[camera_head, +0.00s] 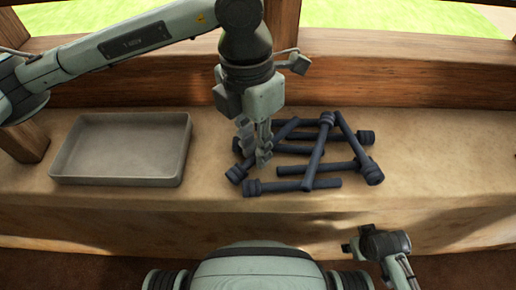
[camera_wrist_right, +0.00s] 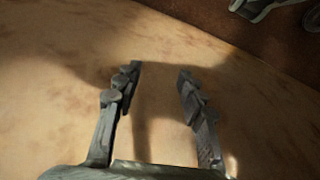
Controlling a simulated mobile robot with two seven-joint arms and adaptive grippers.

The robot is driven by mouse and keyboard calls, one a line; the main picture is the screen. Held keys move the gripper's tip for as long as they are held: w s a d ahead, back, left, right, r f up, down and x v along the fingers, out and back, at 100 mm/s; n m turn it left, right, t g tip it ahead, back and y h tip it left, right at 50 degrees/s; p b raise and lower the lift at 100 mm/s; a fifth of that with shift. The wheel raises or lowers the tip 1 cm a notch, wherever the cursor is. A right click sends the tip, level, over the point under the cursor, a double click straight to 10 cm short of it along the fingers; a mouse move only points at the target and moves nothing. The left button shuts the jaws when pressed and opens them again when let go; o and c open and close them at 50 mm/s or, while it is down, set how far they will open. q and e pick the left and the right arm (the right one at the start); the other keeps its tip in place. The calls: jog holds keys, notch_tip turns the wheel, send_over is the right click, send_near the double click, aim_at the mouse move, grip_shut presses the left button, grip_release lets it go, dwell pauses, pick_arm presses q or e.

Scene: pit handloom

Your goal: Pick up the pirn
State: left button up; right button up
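Several dark blue pirns (camera_head: 318,150) lie in a loose, crossing heap on the ledge, each a rod with a thicker ringed end. My left gripper (camera_head: 258,160) points down at the left side of the heap, beside and partly in front of a pirn. Its fingers look close together, and I cannot tell whether anything is between them. In the head view my right gripper (camera_head: 354,248) is low at the right, away from the heap. In the right wrist view its two fingers (camera_wrist_right: 158,85) are apart with nothing between them, over the bare ledge surface.
An empty grey metal tray (camera_head: 120,180) stands on the ledge (camera_head: 420,185) at the left. A wooden beam (camera_head: 400,80) runs along the back. The ledge right of the heap is clear. A wooden post (camera_head: 25,140) stands at the far left.

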pick_arm(q)
jog(key=shift+f, duration=0.7)
jog(key=shift+d, duration=0.1)
jog(key=c, duration=0.4)
grip_shut()
pick_arm(e)
jog(key=shift+w, duration=0.5)
jog(key=shift+d, duration=0.1)
